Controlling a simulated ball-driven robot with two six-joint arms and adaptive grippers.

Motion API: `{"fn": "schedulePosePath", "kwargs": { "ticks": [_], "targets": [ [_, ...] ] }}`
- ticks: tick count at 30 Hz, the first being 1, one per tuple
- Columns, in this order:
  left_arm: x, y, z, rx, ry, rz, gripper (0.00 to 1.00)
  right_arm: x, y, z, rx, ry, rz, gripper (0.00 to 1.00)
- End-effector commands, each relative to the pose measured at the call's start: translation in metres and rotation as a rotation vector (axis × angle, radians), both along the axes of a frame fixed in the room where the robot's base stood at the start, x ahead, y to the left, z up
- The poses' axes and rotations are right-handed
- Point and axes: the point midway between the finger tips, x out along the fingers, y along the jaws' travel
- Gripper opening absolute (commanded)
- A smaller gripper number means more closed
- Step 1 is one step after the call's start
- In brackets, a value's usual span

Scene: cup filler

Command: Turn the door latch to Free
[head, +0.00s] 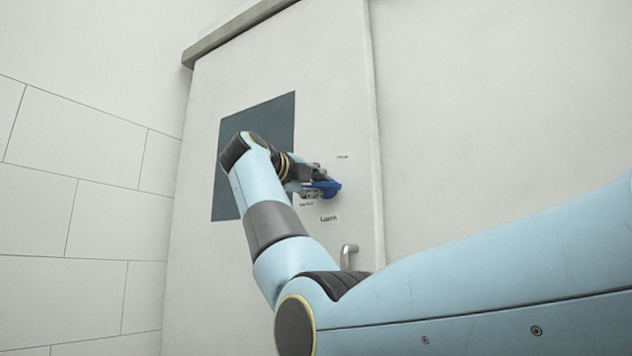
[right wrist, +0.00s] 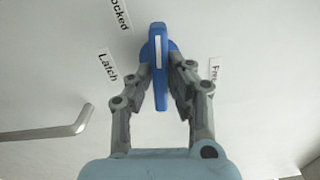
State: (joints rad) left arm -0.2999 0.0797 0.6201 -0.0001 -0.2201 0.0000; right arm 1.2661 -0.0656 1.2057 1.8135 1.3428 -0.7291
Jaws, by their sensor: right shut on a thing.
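The blue door latch (head: 328,188) sits on the pale door, partly hidden by my right gripper (head: 314,177). In the right wrist view the latch (right wrist: 160,42) is a blue knob with a white stripe that runs upright in the picture. My right gripper (right wrist: 162,85) is shut on it, one finger on each side. The "Locked" label (right wrist: 120,14) is at the upper left of the knob, and the "Free" label (right wrist: 215,74) is at its right, partly hidden by a finger. The "Latch" label (right wrist: 108,65) is at its left. My left gripper is not in view.
A grey door handle (head: 349,251) stands out below the latch; it also shows at the left of the right wrist view (right wrist: 62,128). The door (head: 215,85) has a dark panel (head: 262,118) left of the latch. A tiled wall (head: 75,200) is at the left.

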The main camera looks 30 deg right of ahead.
Motion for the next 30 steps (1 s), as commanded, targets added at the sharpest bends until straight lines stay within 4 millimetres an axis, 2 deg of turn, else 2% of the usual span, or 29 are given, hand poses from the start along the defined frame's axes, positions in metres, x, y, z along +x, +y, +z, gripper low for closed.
{"fn": "schedulePosePath", "kwargs": {
  "ticks": [12, 30],
  "targets": [
    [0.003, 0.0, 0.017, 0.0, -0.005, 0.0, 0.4, 0.0, 0.001, -0.001, 0.15, -0.351, -0.001, 0.0],
    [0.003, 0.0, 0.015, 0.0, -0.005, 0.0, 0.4, 0.001, 0.001, -0.004, 0.368, -0.876, -0.001, 0.0]
  ]
}}
